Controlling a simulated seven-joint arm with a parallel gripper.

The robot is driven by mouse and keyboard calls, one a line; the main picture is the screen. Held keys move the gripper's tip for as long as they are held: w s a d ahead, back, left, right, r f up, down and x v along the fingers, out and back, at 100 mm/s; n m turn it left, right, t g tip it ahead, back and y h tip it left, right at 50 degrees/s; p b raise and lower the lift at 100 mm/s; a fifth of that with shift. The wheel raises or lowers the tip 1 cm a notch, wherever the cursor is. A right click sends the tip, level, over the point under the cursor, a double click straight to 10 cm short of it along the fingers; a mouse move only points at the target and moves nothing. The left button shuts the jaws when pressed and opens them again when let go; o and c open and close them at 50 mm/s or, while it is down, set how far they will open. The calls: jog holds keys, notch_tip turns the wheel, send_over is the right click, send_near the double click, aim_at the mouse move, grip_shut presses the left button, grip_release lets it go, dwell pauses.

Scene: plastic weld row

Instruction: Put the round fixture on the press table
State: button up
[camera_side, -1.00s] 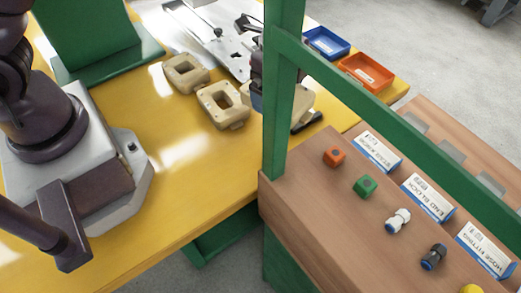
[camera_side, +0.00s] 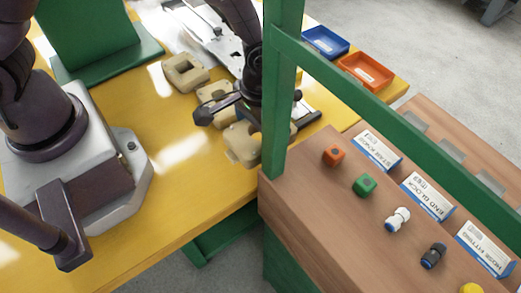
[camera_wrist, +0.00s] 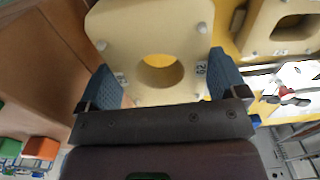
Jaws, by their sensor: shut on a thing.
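The round fixture is a beige block with a round hole (camera_wrist: 135,28). In the side view it (camera_side: 240,146) hangs below my gripper, near the table's front edge, partly hidden by the green post. My gripper (camera_wrist: 160,62) is shut on it, with one blue finger on each side in the wrist view. In the side view my gripper (camera_side: 250,117) is partly behind the post, and its fingertips are hard to make out. A shiny metal plate (camera_side: 207,28) lies at the back of the yellow table; I cannot tell whether it is the press table.
Two other beige fixtures stand on the yellow table: one (camera_side: 185,73) is clear, the other (camera_side: 211,92) is partly covered by my gripper. The green post (camera_side: 279,110) and rail stand in front. Blue (camera_side: 325,42) and orange (camera_side: 366,71) trays sit at the back right.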

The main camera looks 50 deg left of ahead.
jog(key=shift+f, duration=3)
jog(key=shift+f, duration=0.15)
jog(key=o, duration=0.8)
jog(key=shift+c, duration=0.2)
jog(key=s+a+r+t, duration=0.1)
jog(key=a+r, duration=0.3)
jog(key=r, duration=0.9)
jog(key=s+a+r+t, duration=0.1)
jog(key=a+r, duration=0.3)
jog(key=r, duration=0.8)
jog(key=s+a+r+t, duration=0.3)
jog(key=s+a+r, duration=0.4)
jog(key=s+r, duration=0.1)
jog(key=shift+s+a+r+t, duration=0.25)
jog(key=shift+s+r+t, duration=0.05)
jog(key=shift+s, duration=0.5)
